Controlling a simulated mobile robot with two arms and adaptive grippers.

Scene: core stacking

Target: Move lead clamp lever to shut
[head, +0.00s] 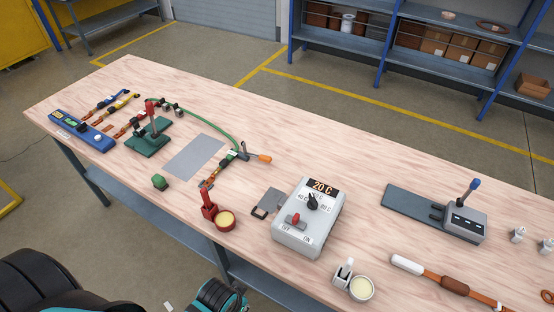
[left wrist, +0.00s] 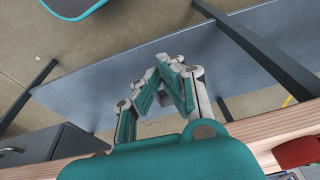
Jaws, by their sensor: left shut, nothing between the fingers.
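Several lever devices stand on the table, and I cannot tell for certain which is the lead clamp. In the head view, a green-based clamp (head: 148,140) at the left has an upright red lever (head: 150,108). A small dark clamp with an orange-tipped lever (head: 263,158) sits at the end of the green lead (head: 208,118), its lever lying low to the right. A grey block (head: 466,222) at the right has a raised blue-tipped lever (head: 474,185). My left gripper (left wrist: 172,68) is shut and empty beside the table edge, over the lower shelf. My right gripper is not in view.
A grey control box (head: 309,220) with a dial and red switch stands mid-table. The table's near edge and lower shelf (left wrist: 235,75) border my left gripper.

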